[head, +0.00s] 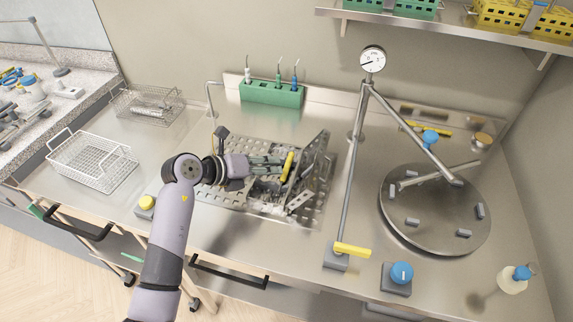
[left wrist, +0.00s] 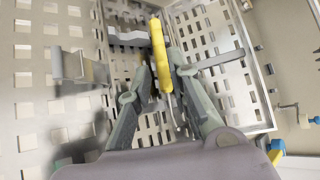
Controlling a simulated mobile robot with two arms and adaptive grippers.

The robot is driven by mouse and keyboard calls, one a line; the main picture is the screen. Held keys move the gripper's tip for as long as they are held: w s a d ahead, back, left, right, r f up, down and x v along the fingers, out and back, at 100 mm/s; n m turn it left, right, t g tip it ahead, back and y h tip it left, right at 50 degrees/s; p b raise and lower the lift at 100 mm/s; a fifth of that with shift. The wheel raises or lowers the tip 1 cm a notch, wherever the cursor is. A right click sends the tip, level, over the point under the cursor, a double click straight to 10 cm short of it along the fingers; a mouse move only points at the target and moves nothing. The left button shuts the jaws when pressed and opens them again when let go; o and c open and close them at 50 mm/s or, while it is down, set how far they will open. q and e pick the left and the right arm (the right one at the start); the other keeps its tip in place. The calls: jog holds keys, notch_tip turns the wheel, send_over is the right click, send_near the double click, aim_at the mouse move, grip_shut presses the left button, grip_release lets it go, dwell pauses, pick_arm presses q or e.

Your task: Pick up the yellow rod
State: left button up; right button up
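The yellow rod (head: 287,167) stands tilted at the perforated metal tray (head: 225,197) in the middle of the counter. My left gripper (head: 280,166) reaches it from the left. In the left wrist view the rod (left wrist: 160,55) lies between the two fingertips of my left gripper (left wrist: 160,72). The right-hand finger is close against the rod; a small gap shows on the left-hand side. The gripper looks open around the rod. The rod's lower end is partly hidden between the fingers. My right gripper is not in view.
Metal brackets and a raised perforated panel (head: 314,152) crowd the tray around the rod. A stand with a gauge (head: 372,60) and a yellow-handled lever (head: 352,250) are to the right, before a round lid (head: 435,225). Wire baskets (head: 93,162) stand left. A green rack (head: 271,93) is behind.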

aim_at(285, 167)
pick_arm(q)
jog(key=x, duration=0.4)
jog(key=shift+d+p, duration=0.1)
jog(key=shift+p, duration=0.25)
jog(key=shift+c, duration=0.4)
grip_shut()
